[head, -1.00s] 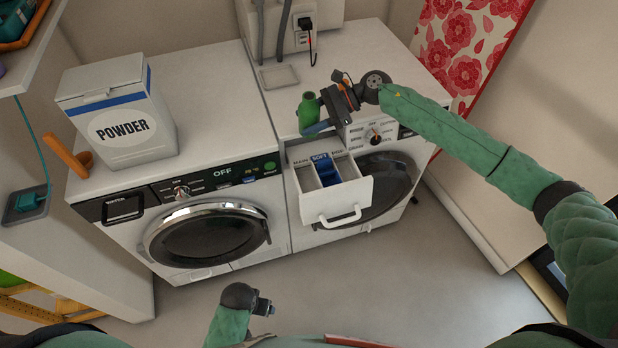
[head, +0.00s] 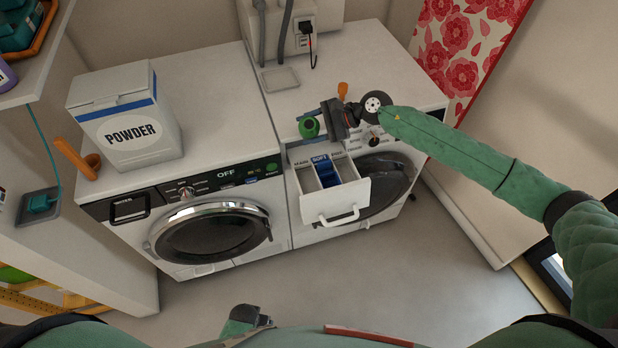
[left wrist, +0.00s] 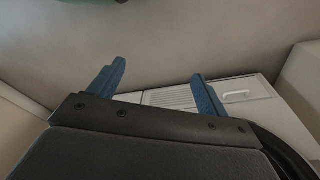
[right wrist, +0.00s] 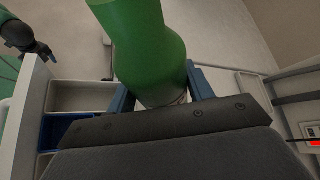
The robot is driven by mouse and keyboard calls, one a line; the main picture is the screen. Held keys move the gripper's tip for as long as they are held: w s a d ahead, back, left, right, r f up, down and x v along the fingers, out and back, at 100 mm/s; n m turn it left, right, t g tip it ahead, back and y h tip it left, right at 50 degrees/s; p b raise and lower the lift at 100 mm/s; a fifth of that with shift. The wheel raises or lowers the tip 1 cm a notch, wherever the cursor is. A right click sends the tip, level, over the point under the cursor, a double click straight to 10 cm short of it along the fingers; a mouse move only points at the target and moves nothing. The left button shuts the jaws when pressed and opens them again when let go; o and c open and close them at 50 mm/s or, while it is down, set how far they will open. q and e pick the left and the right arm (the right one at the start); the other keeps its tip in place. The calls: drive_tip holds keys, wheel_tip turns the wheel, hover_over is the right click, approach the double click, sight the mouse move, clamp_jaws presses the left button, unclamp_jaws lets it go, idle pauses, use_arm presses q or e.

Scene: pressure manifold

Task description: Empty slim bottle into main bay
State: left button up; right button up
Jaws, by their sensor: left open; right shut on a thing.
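The green slim bottle (head: 309,128) is in my right gripper (head: 322,121), which is shut around it. The bottle is tipped, with its mouth end facing the head camera, above the back of the open drawer (head: 343,207). The bottle also fills the top middle of the right wrist view (right wrist: 145,45). The main bay (head: 305,180) is the drawer's left compartment, beside the blue soft bay (head: 327,173). No stream is visible, and the bottle's contents cannot be seen. My left gripper (head: 262,320) is open and empty, low near my body; its fingers show apart in the left wrist view (left wrist: 158,85).
The left machine's round door (head: 213,232) is closed. The right machine's top (head: 350,65) is mostly clear. A floral panel (head: 465,45) stands at the right.

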drive_tip(key=shift+w+r+n+t+p, duration=0.15)
drive_tip(key=shift+r+n+t+p, duration=0.45)
drive_tip(key=shift+r+p, duration=0.35)
drive_tip(key=shift+w+f, duration=0.1)
drive_tip(key=shift+f, duration=0.25)
drive_tip(key=shift+w+n+t, duration=0.1)
drive_tip(key=shift+n+t, duration=0.2)
drive_tip(key=shift+n, duration=0.1)
use_arm(q)
drive_tip(key=f, duration=0.1)
drive_tip(key=s+a+f, duration=0.1)
drive_tip(key=f, duration=0.3)
drive_tip(key=shift+s+a+f, duration=0.2)
drive_tip(key=shift+a+f, duration=0.05)
drive_tip(key=shift+a, duration=0.05)
drive_tip(key=shift+f+t, duration=0.1)
drive_tip(key=shift+t, duration=0.2)
use_arm(e)
drive_tip(key=shift+w+f+n+t, duration=0.2)
drive_tip(key=shift+w+n+t, duration=0.05)
drive_tip(key=shift+n+t, duration=0.15)
use_arm(q)
drive_tip(key=shift+s+a+f, duration=0.1)
drive_tip(key=shift+s+f, duration=0.05)
drive_tip(key=shift+s, duration=0.05)
drive_tip(key=shift+w+r, duration=0.25)
drive_tip(key=shift+w, duration=0.05)
use_arm(e)
drive_tip(key=shift+w+f+n, duration=0.1)
drive_tip(key=shift+n, duration=0.2)
